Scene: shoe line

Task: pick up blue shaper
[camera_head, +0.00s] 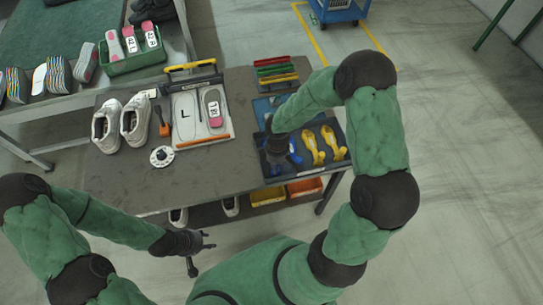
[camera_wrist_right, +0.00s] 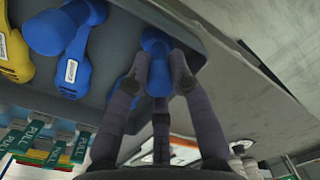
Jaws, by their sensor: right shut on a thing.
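In the head view, my right gripper (camera_head: 277,152) reaches down over the left side of a dark tray (camera_head: 272,170) at the table's right end. The right wrist view shows its fingers (camera_wrist_right: 159,70) shut on a blue shaper (camera_wrist_right: 158,78), gripped by its rounded part; the fingers partly hide it. Another blue shaper (camera_wrist_right: 75,55) lies beside it in the tray. Yellow shapers (camera_head: 311,148) lie to the right in the head view. My left gripper (camera_head: 203,254) is open and empty in front of the table.
A pair of white shoes (camera_head: 136,119), a white board marked L (camera_head: 187,117), an orange-handled tool (camera_head: 163,129) and a white disc (camera_head: 162,157) are on the table. Red, green and yellow bars (camera_head: 276,70) stand behind the tray. The table's front middle is clear.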

